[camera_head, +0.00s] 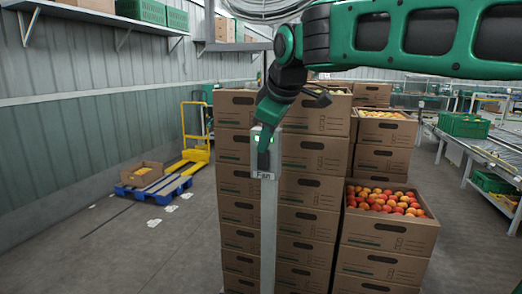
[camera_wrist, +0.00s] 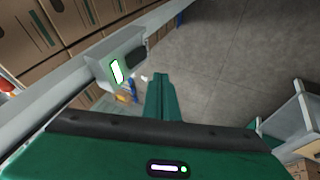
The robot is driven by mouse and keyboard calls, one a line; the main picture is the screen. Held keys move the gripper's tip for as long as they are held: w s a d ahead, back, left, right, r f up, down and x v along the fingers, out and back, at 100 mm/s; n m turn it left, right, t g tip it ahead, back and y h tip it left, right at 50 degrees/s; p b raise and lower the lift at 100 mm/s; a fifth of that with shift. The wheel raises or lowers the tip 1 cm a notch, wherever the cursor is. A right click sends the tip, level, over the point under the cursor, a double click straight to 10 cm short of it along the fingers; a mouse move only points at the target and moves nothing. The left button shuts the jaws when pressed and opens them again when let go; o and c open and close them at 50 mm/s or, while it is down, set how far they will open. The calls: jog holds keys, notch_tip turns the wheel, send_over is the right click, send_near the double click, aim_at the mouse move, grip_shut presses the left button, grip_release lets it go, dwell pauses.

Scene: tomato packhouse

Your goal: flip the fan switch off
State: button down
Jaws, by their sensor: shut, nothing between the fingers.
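The fan switch is a small grey box (camera_head: 275,163) on a pale post, with a "Fan" label (camera_head: 264,175) below it. Green light shows near its top in the head view. In the wrist view the box (camera_wrist: 98,60) has a lit white panel with a green edge (camera_wrist: 117,71) and a dark part (camera_wrist: 136,56), perhaps the switch lever. My gripper (camera_head: 263,160) is shut and empty, pointing down in front of the box and hiding part of its face. In the wrist view its fingertips (camera_wrist: 161,78) appear beside the box; I cannot tell whether they touch it.
Stacked cardboard boxes (camera_head: 310,190) stand close behind the post. An open box of tomatoes (camera_head: 385,236) is to the right. A blue pallet (camera_head: 153,187) and yellow pallet jack (camera_head: 196,140) stand at left. Grey floor (camera_head: 120,245) is clear at front left.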

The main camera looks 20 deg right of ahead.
aim_at(261, 160)
jog(key=x, duration=0.3)
jog(key=w+d+x, duration=0.1)
jog(key=x, duration=0.6)
jog(key=shift+w+d+r, duration=0.25)
jog(key=shift+d, duration=0.1)
jog(key=shift+w+d, duration=0.35)
jog(key=shift+w, duration=0.25)
